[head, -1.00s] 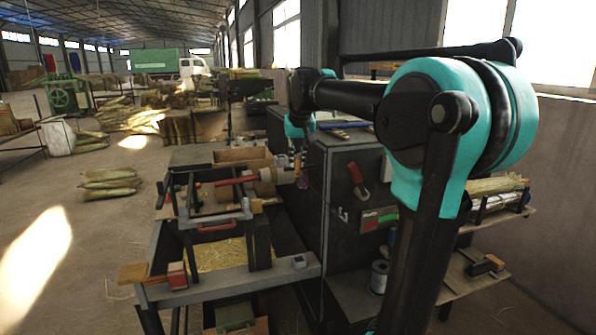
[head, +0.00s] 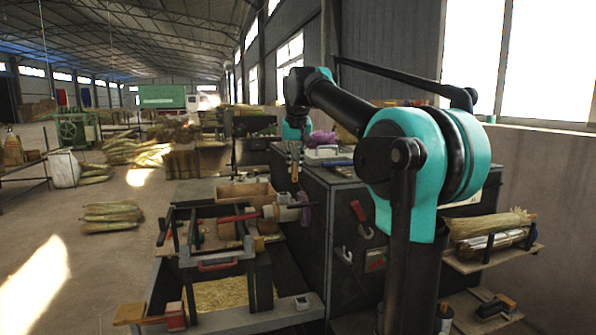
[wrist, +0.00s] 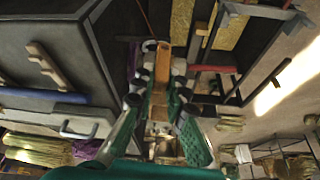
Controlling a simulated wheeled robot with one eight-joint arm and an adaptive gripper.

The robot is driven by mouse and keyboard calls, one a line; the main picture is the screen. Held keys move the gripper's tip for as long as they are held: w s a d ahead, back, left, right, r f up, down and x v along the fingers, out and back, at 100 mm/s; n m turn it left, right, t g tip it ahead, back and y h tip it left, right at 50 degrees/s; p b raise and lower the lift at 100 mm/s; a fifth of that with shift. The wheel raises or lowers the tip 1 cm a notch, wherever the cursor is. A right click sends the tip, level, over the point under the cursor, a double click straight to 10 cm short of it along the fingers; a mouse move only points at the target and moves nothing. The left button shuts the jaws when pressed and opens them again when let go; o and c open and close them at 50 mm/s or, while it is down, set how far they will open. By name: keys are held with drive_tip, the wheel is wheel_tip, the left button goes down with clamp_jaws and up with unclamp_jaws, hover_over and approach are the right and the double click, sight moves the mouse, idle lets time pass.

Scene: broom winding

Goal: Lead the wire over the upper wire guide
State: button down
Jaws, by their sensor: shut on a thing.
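In the wrist view my gripper (wrist: 161,85) is shut on a slim orange-brown wooden piece (wrist: 162,68). A thin brown strand, apparently the wire (wrist: 145,18), runs away from its far end toward the top edge. The orange-brown piece also shows below the fingers in the head view (head: 294,174). The wire is too thin to follow in the head view. I cannot clearly pick out the upper wire guide.
The dark cabinet (head: 325,230) stands right of the spindle, with a red-handled tool (head: 358,211) on its front. A wooden box (head: 245,193) stands behind the spindle frame. A straw-filled tray (head: 215,291) is below.

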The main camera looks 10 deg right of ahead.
drive_tip(key=w+a, duration=0.3)
drive_tip(key=w, duration=0.7)
wheel_tip(320, 180, down, 8)
drive_tip(key=shift+w+a, duration=0.2)
drive_tip(key=shift+a, duration=0.05)
